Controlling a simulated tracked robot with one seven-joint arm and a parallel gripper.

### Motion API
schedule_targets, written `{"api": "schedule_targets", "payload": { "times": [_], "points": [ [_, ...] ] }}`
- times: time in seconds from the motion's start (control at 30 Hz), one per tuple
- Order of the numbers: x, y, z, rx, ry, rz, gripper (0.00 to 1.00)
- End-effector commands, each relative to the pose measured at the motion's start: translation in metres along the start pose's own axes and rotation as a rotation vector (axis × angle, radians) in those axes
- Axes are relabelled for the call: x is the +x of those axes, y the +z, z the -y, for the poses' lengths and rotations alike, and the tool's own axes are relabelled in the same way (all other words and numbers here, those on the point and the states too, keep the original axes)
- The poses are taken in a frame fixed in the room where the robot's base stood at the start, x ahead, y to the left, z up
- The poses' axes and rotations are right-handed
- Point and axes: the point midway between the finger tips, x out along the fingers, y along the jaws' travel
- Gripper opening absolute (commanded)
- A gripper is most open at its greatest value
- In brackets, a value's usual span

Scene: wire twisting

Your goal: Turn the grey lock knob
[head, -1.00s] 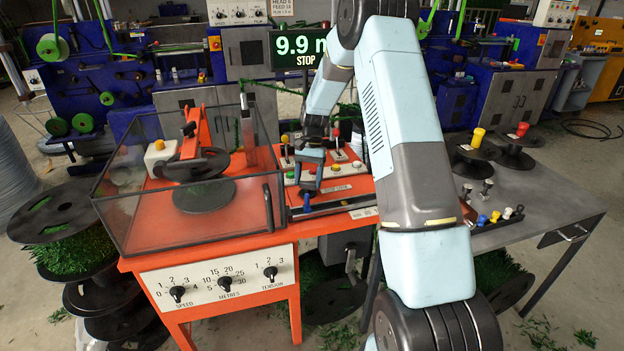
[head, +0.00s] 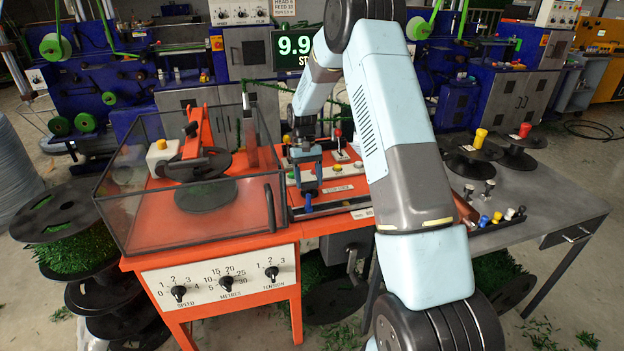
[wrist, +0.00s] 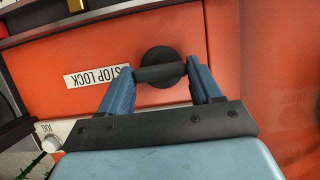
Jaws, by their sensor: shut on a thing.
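The grey lock knob (wrist: 160,72) is a dark round disc with a raised cross-bar, on the orange panel beside the "STOP LOCK" label (wrist: 98,77). In the wrist view my gripper (wrist: 161,78) has one blue finger at each end of the bar and is shut on it. The bar lies nearly level across that picture.
A clear-walled guard box (head: 130,215) with a black spool stands close left of my gripper. Levers and push buttons (head: 337,168) sit just behind it. A grey table (head: 540,190) with spools is at right. The display (head: 294,47) is partly covered by my arm.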

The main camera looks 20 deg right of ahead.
Motion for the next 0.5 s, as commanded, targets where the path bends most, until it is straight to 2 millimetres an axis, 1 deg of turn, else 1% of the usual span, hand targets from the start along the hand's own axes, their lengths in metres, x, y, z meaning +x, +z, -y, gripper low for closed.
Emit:
{"api": "schedule_targets", "payload": {
  "times": [0.03,0.33,0.37,0.5],
  "points": [
    [0.0019,0.0015,0.0030,-0.005,-0.001,0.006,0.33],
    [0.0021,0.0016,0.0025,-0.004,-0.001,0.007,0.33],
    [0.0022,0.0016,0.0024,-0.004,-0.001,0.007,0.65],
    [0.0017,0.0012,0.0016,-0.003,0.000,0.005,0.78]
  ]
}}
